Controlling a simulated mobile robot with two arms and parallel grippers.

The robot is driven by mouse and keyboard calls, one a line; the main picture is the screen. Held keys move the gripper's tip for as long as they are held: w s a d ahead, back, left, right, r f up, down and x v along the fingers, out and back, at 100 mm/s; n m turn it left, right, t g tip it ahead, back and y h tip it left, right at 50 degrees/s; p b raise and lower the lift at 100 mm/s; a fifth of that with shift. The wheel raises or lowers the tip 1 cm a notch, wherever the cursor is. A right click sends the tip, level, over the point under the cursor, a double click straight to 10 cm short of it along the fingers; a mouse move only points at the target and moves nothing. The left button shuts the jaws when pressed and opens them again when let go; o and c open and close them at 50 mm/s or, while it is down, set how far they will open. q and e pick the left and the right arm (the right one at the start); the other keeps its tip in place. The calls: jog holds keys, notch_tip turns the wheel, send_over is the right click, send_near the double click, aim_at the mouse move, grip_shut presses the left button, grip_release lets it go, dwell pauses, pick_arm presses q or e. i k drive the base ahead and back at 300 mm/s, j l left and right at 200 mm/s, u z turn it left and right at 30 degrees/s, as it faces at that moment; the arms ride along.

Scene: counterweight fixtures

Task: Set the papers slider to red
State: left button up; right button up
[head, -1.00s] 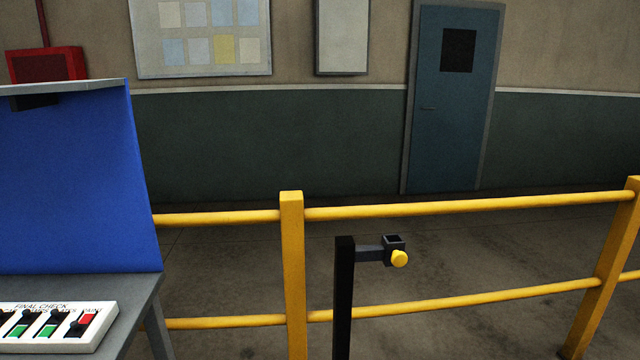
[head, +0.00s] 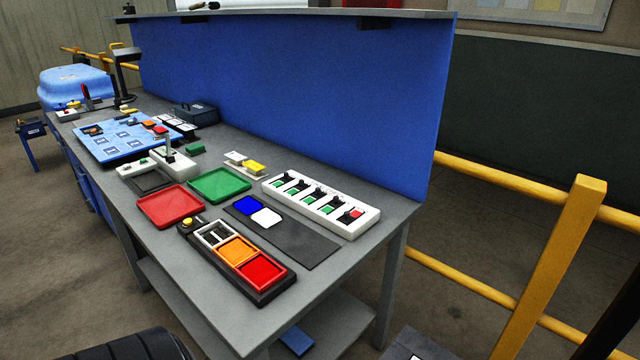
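A white slider panel (head: 320,206) lies on the right part of the grey workbench, near the blue back board. It has a row of several sliders with black knobs. Most slots show green (head: 326,209). The slot at the right end shows red (head: 356,214). The labels are too small to read now, so I cannot tell which slider is the papers one. Neither of my grippers is in view.
On the workbench (head: 390,212), a black mat (head: 308,244), a red tray (head: 170,206), a green tray (head: 220,185) and a dark box with orange and red compartments (head: 240,252) lie in front of the panel. Yellow railing (head: 550,270) stands to the right.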

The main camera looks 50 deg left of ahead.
aim_at(287, 177)
jog(key=u, duration=1.55)
